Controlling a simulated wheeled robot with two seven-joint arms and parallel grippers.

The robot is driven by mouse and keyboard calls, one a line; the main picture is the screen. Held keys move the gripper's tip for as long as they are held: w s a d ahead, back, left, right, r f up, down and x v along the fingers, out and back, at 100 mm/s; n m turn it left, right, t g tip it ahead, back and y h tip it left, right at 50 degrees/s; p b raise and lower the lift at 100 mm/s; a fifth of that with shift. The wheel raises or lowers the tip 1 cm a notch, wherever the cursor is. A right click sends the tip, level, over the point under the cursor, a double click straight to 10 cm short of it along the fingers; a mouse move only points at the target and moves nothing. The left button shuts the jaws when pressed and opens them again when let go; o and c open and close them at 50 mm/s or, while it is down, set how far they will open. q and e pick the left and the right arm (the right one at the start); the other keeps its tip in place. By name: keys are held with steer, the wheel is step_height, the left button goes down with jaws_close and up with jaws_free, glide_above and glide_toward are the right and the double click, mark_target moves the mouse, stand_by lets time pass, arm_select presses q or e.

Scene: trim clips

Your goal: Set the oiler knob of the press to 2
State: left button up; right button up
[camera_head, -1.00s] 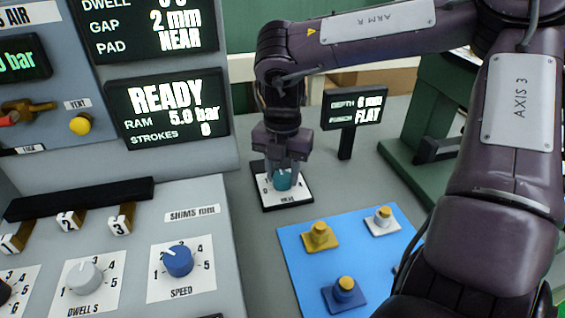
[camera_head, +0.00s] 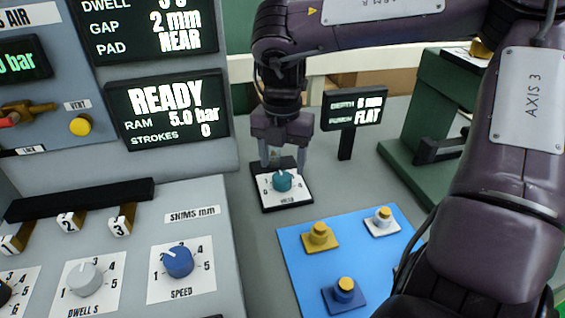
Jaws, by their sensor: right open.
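The oiler knob (camera_head: 283,181) is a small teal knob on a white dial plate (camera_head: 296,191) with a black base, standing on the grey bench. Its pointer mark and label are too small to read surely. My right gripper (camera_head: 286,160) is open above and slightly behind the knob, fingers pointing down and clear of it. My left gripper is not in view.
A blue mat (camera_head: 300,262) with several clips lies in front right of the knob. A small display (camera_head: 354,109) stands behind it to the right. The control panel with a blue speed knob (camera_head: 178,261) and a grey dwell knob (camera_head: 84,278) is at left.

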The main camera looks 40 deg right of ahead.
mark_target(282, 176)
step_height(282, 176, up, 4)
steer(key=shift+f, duration=0.1)
steer(key=shift+r, duration=0.25)
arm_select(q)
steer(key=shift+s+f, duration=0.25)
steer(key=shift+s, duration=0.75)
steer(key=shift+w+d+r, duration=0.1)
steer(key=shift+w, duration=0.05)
